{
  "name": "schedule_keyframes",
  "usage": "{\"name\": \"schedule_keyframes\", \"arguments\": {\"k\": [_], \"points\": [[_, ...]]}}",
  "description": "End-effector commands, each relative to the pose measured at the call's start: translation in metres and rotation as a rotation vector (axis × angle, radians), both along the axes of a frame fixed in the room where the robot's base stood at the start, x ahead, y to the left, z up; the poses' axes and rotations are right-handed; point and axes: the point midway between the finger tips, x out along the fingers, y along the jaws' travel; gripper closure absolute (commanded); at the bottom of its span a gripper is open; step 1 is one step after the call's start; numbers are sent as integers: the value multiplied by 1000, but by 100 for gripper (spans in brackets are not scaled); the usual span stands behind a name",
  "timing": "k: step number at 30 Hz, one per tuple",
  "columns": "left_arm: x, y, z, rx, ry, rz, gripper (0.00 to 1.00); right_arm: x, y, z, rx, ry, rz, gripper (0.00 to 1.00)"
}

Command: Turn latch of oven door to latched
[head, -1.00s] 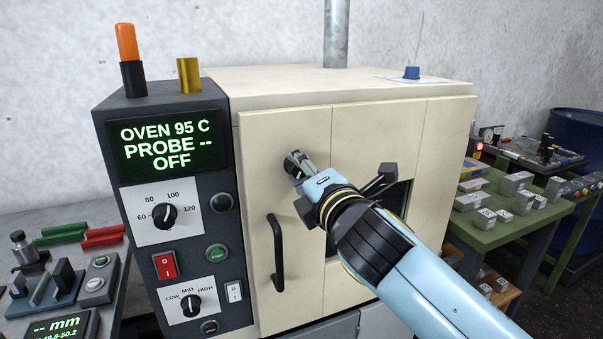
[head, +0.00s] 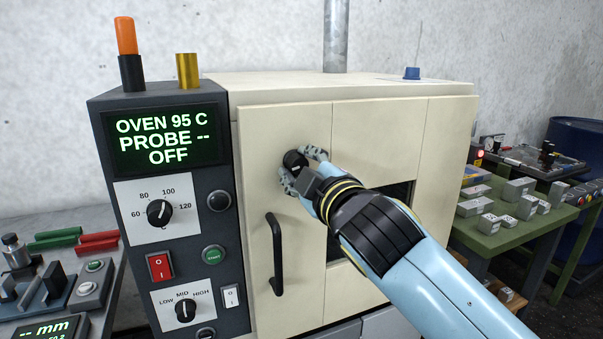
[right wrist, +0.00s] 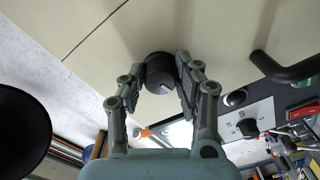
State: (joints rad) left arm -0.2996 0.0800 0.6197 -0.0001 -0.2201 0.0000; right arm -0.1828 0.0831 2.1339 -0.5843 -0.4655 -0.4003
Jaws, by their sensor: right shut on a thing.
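The latch, a round black knob (head: 294,160), sits on the upper left of the cream oven door (head: 375,130). My right gripper (head: 303,168) comes in from the lower right, with one finger on each side of the knob. In the right wrist view the knob (right wrist: 159,70) lies between the two fingertips of the right gripper (right wrist: 162,78), which is shut on it. A short pale line shows on the knob's face there. The fingers hide part of the knob in the head view. My left gripper is not in view.
A black door handle (head: 276,254) stands out just below and left of the knob. The dark control panel (head: 185,270) with its screen is to the left. My right forearm covers part of the door window (head: 400,192). A green table (head: 500,238) with metal blocks stands at right.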

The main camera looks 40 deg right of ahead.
Motion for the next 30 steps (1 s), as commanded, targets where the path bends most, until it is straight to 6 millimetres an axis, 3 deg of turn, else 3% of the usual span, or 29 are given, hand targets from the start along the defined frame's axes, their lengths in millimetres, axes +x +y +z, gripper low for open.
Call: {"name": "schedule_keyframes", "arguments": {"k": [12, 29, 30], "points": [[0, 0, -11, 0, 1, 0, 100, 0, 0, -2, 199, -45, 0, 100], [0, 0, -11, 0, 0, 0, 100, 0, 0, -2, 232, -51, -2, 100], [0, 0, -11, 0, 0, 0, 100, 0, 0, -2, 232, -51, -2, 67]]}}
